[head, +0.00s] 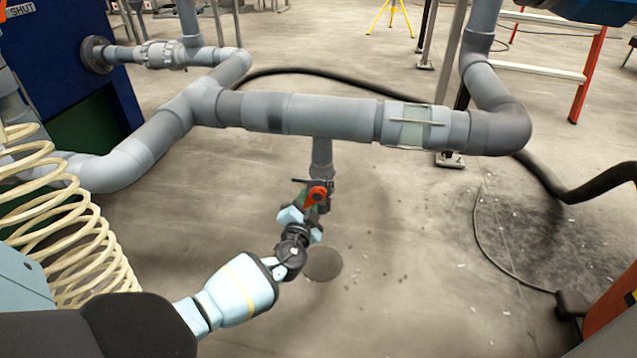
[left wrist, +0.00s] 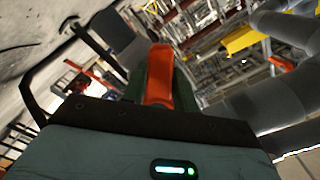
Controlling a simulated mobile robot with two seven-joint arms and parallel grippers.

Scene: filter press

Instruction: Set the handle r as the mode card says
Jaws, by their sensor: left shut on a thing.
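The red-orange handle (head: 318,193) is on a small valve at the lower end of a short grey pipe (head: 322,155) that hangs from the long horizontal pipe. My left gripper (head: 308,211) reaches it from the lower left and is shut on it. The handle also shows in the left wrist view (left wrist: 159,77), upright in the middle, just beyond the gripper body. The fingers partly hide the handle and valve in the head view. My right gripper is not in view.
The long grey pipe (head: 300,114) with a clear sight section (head: 414,132) runs above the valve. A floor drain (head: 323,263) lies below. A cream coiled hose (head: 75,245) is at the left. Black hoses (head: 570,195) lie at the right. The middle floor is open.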

